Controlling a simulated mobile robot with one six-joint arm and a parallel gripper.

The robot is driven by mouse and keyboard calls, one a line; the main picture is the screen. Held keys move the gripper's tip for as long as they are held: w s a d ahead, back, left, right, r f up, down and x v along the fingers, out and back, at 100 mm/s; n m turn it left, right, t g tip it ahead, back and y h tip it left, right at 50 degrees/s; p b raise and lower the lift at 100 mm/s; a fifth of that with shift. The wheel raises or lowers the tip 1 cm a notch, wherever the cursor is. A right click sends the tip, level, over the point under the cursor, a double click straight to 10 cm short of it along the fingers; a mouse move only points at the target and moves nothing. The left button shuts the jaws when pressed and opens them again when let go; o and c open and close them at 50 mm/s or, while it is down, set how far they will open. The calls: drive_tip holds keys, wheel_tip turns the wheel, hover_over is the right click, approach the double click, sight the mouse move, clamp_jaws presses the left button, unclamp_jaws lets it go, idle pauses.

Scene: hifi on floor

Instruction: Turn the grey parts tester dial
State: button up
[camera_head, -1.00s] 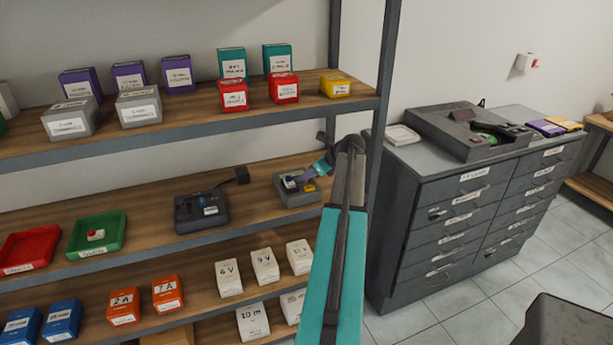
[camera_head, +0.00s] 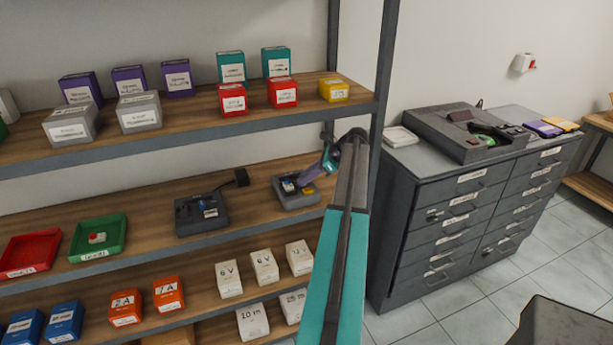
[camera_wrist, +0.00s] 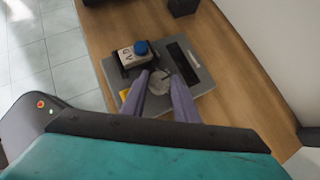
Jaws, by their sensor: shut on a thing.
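The grey parts tester (camera_head: 287,201) sits on the middle shelf near its right end, and it also shows in the wrist view (camera_wrist: 205,80). Its round grey dial (camera_wrist: 158,83) is between my fingers in the wrist view. My gripper (camera_wrist: 160,80) comes down from above and is shut on the dial. In the head view my purple fingers (camera_head: 309,178) reach down onto the tester and hide the dial. A small light block with a blue top (camera_wrist: 136,52) sits on the tester beside the dial. A dark window (camera_wrist: 183,62) lies on the dial's other side.
A darker tester (camera_head: 201,213) stands left on the same shelf, with a green tray (camera_head: 97,237) and red tray (camera_head: 30,249) beyond. The shelf post (camera_head: 376,120) is close right of my arm. Boxes fill the shelves above and below.

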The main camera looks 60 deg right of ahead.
drive_tip(key=shift+w+d+n+g+y+p, duration=0.15)
drive_tip(key=shift+n+g+y+p, duration=0.5)
drive_tip(key=shift+n+y, duration=0.95)
drive_tip(key=shift+n+g, duration=0.25)
drive_tip(key=shift+n, duration=0.25)
drive_tip(key=o, duration=0.8)
drive_tip(key=shift+r+h+b, duration=0.15)
drive_tip(key=shift+h+b, duration=0.15)
drive_tip(key=shift+r+b, duration=0.55)
drive_tip(key=shift+r, duration=0.3)
drive_tip(key=shift+s+a+r+b, duration=0.3)
drive_tip(key=shift+s+a+r, duration=0.1)
drive_tip(key=shift+a, duration=0.15)
drive_tip(key=shift+s+a+r+b, duration=0.25)
drive_tip(key=shift+a+r+b, duration=0.1)
drive_tip(key=shift+a, duration=0.15)
drive_tip(key=shift+s+a+r+b, duration=0.25)
drive_tip(key=shift+s+a+b, duration=0.35)
drive_tip(key=shift+s+a, duration=1)
drive_tip(key=shift+s+a+r+b, duration=0.2)
drive_tip(key=shift+s+a+b, duration=0.7)
drive_tip(key=shift+a, duration=1.15)
drive_tip(key=shift+s+a+r+b, duration=0.25)
drive_tip(key=shift+s+a+b, duration=0.1)
drive_tip(key=shift+s+a, duration=1.35)
